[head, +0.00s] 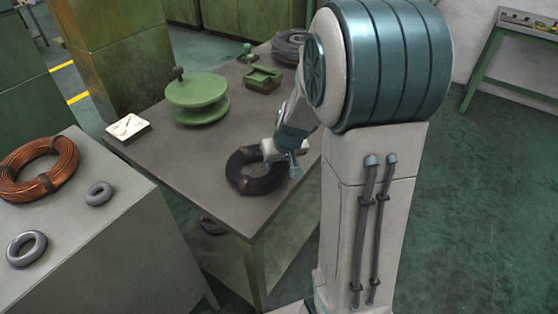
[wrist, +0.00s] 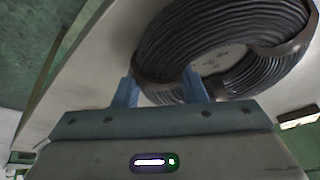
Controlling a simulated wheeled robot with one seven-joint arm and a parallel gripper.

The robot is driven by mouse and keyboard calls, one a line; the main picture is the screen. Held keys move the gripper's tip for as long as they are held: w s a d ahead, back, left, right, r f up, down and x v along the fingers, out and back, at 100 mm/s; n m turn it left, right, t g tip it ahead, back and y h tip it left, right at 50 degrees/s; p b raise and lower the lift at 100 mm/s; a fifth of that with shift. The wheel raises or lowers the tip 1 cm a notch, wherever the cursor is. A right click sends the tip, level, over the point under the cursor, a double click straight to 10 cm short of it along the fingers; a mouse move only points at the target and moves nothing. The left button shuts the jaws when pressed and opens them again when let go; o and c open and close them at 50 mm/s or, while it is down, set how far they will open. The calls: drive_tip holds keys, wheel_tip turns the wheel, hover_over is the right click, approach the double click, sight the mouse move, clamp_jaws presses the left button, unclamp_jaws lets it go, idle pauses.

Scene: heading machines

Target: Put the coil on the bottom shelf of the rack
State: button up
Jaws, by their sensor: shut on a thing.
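A black coil (head: 242,178) with dark bands is at the front part of the grey table (head: 180,172). My gripper (head: 277,157) is at the coil's right side and shut on it. In the wrist view, the two blue fingers (wrist: 163,90) meet the near side of the coil's ring (wrist: 215,38). The coil's centre hole shows a pale surface behind it. I cannot tell whether the coil rests on the table or is just above it. No rack can be clearly made out.
A green round stand (head: 198,92), a white dial box (head: 128,127) and a green tray (head: 263,79) stand on the table. Another dark coil (head: 289,46) lies at its back. A copper coil (head: 40,168) and two grey rings lie on the left cabinet (head: 105,225).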

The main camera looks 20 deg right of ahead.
drive_tip(key=o, duration=1.3)
drive_tip(key=shift+c, duration=0.2)
drive_tip(key=shift+r, duration=0.1)
drive_tip(key=p+v, duration=0.1)
drive_tip(key=v, duration=1.1)
drive_tip(key=s+a+g, duration=0.1)
drive_tip(key=s+a, duration=0.3)
drive_tip(key=s, duration=0.4)
drive_tip(key=shift+s+a+r, duration=0.3)
drive_tip(key=shift+a+r, duration=0.05)
drive_tip(key=shift+r, duration=0.1)
drive_tip(key=shift+g, duration=0.4)
drive_tip(key=s, duration=0.2)
drive_tip(key=s+a, duration=0.1)
drive_tip(key=s, duration=0.3)
drive_tip(key=shift+a+f, duration=0.2)
drive_tip(key=shift+a, duration=0.05)
drive_tip(key=shift+c, duration=0.7)
drive_tip(key=shift+s, duration=0.4)
drive_tip(key=c, duration=0.4)
drive_tip(key=shift+s+f, duration=0.15)
